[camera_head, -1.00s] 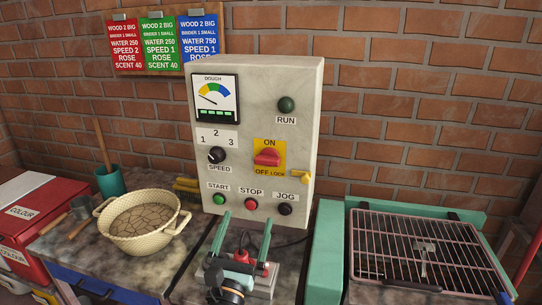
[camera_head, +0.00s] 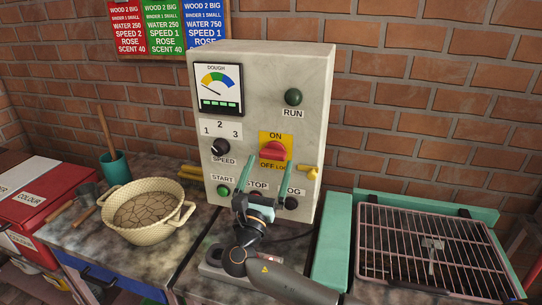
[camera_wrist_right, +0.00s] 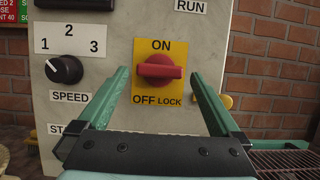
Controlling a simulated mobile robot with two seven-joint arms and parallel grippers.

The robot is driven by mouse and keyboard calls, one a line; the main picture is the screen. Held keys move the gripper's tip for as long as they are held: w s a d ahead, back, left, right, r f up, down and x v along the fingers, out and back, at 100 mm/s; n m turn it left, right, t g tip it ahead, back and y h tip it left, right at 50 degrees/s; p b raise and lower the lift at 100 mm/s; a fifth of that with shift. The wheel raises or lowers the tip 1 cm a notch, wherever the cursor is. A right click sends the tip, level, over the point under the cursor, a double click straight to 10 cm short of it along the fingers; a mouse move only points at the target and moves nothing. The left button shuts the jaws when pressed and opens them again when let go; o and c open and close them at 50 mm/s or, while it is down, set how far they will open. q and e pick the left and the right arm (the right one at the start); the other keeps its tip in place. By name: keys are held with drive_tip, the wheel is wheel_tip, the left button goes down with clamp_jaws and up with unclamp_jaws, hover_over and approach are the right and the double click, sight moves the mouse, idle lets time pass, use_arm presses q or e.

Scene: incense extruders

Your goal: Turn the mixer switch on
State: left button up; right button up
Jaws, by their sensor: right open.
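The mixer switch (camera_head: 274,151) is a red rotary handle on a yellow plate marked ON above and OFF below, on the front of a pale control box (camera_head: 312,140). In the right wrist view the red handle (camera_wrist_right: 159,70) lies about level, between the words. My right gripper (camera_head: 262,160) is open in front of the box, just below the switch. In the wrist view its green fingers (camera_wrist_right: 160,82) stand to either side of the red handle, apart from it. It partly hides the STOP and JOG buttons. My left gripper is not seen.
The speed knob (camera_head: 220,147) is left of the switch, and a yellow lock piece (camera_head: 313,173) sits at its lower right. A cream basin (camera_head: 147,209) stands on the left counter. A wire rack (camera_head: 430,250) lies at the right.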

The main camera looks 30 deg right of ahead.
sight(273, 154)
drive_tip(key=shift+x, duration=1.3)
drive_tip(key=shift+c, duration=0.4)
